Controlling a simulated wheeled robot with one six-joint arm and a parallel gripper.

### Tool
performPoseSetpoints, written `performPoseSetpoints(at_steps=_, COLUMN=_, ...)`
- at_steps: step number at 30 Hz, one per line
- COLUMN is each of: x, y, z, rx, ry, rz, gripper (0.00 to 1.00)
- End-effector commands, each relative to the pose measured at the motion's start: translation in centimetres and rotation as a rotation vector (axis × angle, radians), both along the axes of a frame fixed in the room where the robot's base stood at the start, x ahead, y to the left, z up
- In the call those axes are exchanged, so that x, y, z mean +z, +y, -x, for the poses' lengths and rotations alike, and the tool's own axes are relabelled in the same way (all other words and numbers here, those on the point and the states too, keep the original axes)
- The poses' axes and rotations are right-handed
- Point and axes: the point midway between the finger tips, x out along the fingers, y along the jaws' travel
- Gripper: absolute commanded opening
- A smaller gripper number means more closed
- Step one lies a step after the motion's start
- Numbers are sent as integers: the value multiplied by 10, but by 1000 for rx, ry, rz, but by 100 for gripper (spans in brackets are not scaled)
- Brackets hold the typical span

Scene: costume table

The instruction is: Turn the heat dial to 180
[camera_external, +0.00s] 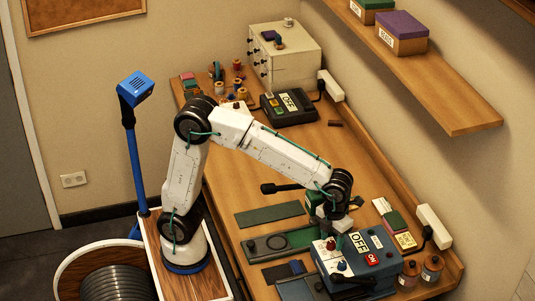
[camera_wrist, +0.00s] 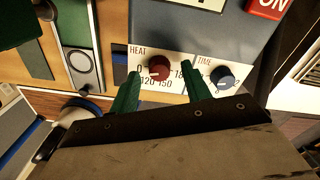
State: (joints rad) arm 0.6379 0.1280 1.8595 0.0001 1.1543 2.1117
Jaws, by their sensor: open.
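The heat dial (camera_wrist: 158,68) is a red knob on a white panel marked HEAT. Its scale shows 0, 120, 150 and a number starting 18, partly covered by a green finger. Its pointer is too small to read surely. My gripper (camera_wrist: 159,72) is open, with one green fingertip left and one right of the red knob. I cannot tell whether they touch it. In the external view the dial (camera_external: 331,244) sits on the blue-grey press (camera_external: 345,255), with my gripper (camera_external: 328,234) right at it.
A blue TIME dial (camera_wrist: 222,78) is close to the right finger. A red ON switch (camera_external: 372,259) and an OFF label are on the press top. A second black device (camera_external: 288,107) is further back; the table between is mostly clear.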

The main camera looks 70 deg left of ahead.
Motion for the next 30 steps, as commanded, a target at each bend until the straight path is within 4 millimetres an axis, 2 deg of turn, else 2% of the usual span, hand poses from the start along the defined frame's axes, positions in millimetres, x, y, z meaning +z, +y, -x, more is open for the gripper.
performPoseSetpoints(at_steps=4, x=-9, y=0, z=0, rx=1, ry=0, rz=-1, gripper=48)
performPoseSetpoints(at_steps=11, x=-10, y=0, z=0, rx=1, ry=0, rz=0, gripper=48)
performPoseSetpoints(at_steps=14, x=-10, y=0, z=0, rx=2, ry=0, rz=0, gripper=25)
performPoseSetpoints(at_steps=16, x=-10, y=0, z=0, rx=2, ry=0, rz=0, gripper=6)
performPoseSetpoints(at_steps=17, x=-10, y=0, z=0, rx=2, ry=0, rz=0, gripper=3)
performPoseSetpoints(at_steps=30, x=-9, y=0, z=0, rx=79, ry=0, rz=0, gripper=3)
